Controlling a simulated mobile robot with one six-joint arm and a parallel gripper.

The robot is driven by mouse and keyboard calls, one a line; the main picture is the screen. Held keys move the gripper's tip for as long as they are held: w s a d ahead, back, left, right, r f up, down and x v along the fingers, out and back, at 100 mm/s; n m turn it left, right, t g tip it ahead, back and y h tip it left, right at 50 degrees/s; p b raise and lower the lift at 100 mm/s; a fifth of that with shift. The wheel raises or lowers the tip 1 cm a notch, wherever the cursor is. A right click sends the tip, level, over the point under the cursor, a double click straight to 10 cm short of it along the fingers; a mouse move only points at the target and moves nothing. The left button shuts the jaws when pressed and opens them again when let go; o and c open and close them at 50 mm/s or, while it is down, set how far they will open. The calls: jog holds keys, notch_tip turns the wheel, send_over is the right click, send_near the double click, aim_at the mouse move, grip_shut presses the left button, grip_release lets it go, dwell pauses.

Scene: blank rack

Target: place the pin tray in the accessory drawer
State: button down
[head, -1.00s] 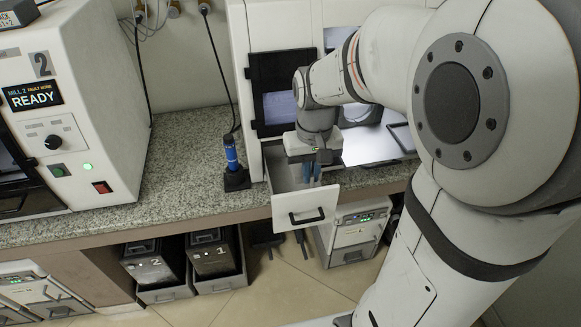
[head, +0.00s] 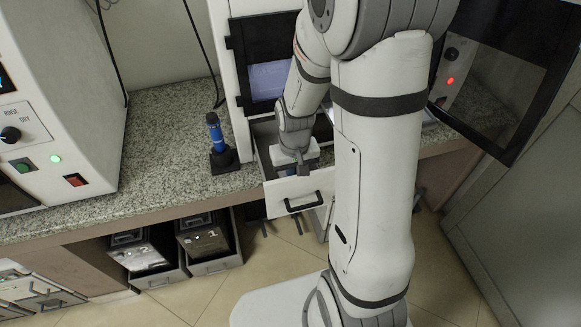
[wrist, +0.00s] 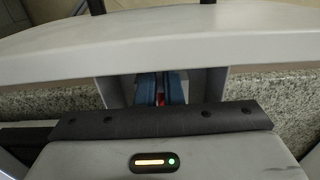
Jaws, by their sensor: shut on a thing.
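The accessory drawer (head: 292,193) is pulled out from under the white machine, with a black handle on its pale front. My gripper (head: 302,172) is over the open drawer, its fingers reaching down inside and hidden by the drawer front in the head view. In the wrist view, the drawer front (wrist: 160,45) crosses the top, and the blue fingers of my gripper (wrist: 160,90) are close together between grey drawer walls. A small red sliver of the pin tray (wrist: 160,88) shows between them; the rest of it is hidden.
A blue-handled tool (head: 214,131) stands in a black holder on the granite counter (head: 160,125), left of the drawer. Dark bins (head: 205,240) sit below the counter. A dark open door (head: 510,70) is at the right.

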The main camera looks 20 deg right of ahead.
jog(key=shift+f, duration=0.85)
jog(key=shift+w+p, duration=0.7)
jog(key=shift+w, duration=1.3)
jog(key=shift+f, duration=0.65)
jog(key=shift+f, duration=0.2)
jog(key=c, duration=1.6)
grip_release()
jog(key=shift+r, duration=0.1)
jog(key=shift+o, duration=0.2)
